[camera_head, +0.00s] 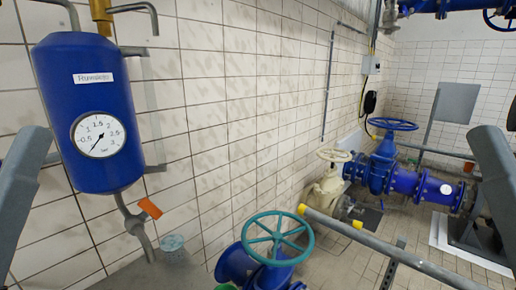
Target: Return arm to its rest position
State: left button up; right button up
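A grey link of my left arm (22,185) shows at the left edge, slanting up in front of the tiled wall. A grey link of my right arm (492,165) shows at the right edge, slanting up to the left. Neither gripper is in view, so I cannot see whether they are open or hold anything. Both links appear apart from the objects around them.
A blue tank (85,130) with a pressure gauge (99,135) hangs on the left wall. A green handwheel (277,236), a cream valve (328,187) and a blue valve (382,165) stand along it. A grey rail (390,250) crosses the lower right.

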notch_tip(320, 180, up, 35)
jog(key=p, duration=3.2)
jog(key=shift+f, duration=0.2)
